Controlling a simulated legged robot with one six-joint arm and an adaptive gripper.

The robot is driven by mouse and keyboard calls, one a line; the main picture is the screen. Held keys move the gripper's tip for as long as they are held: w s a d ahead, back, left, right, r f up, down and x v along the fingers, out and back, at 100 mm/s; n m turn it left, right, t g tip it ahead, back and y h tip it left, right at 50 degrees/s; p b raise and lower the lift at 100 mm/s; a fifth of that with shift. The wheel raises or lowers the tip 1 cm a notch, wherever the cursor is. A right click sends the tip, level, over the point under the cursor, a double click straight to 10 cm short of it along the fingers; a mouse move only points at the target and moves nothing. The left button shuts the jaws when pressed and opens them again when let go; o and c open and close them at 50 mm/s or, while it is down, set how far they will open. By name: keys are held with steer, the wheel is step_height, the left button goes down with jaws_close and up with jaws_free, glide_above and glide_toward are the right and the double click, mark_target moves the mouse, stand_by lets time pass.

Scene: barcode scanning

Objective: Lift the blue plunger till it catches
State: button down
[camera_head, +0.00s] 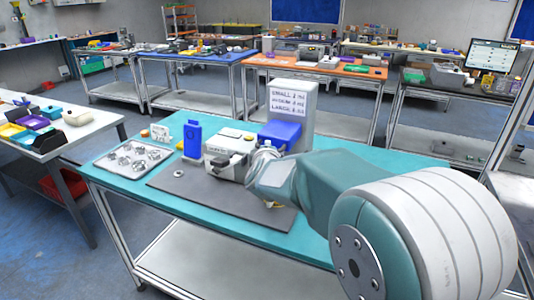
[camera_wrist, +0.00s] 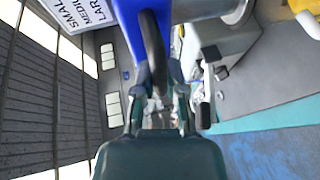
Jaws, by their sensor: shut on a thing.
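The blue plunger (camera_head: 280,134) is a boxy blue block in front of the white sign panel, beside the grey-white machine (camera_head: 226,146). In the wrist view the blue plunger (camera_wrist: 129,22) fills the top middle, with a dark curved handle (camera_wrist: 154,45) in front of it. My gripper (camera_head: 264,148) is at the plunger's near side in the head view, partly hidden by my own wrist. In the wrist view my gripper (camera_wrist: 161,82) is shut on the dark handle, which runs up from between the fingers. The exact contact is blurred, and I cannot tell whether the plunger is caught.
The white sign panel (camera_head: 294,97) stands close behind the plunger. A blue bottle-like item (camera_head: 192,136) and a tray of metal parts (camera_head: 128,156) are at the left. The grey mat (camera_head: 215,196) is mostly clear on the teal table (camera_head: 248,233). Other benches stand farther back.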

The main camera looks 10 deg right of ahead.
steer(key=c, duration=0.7)
jaws_free()
steer(key=shift+r, duration=0.3)
steer(key=shift+f, duration=0.1)
steer(key=v, duration=1.2)
steer(key=shift+f, duration=0.15)
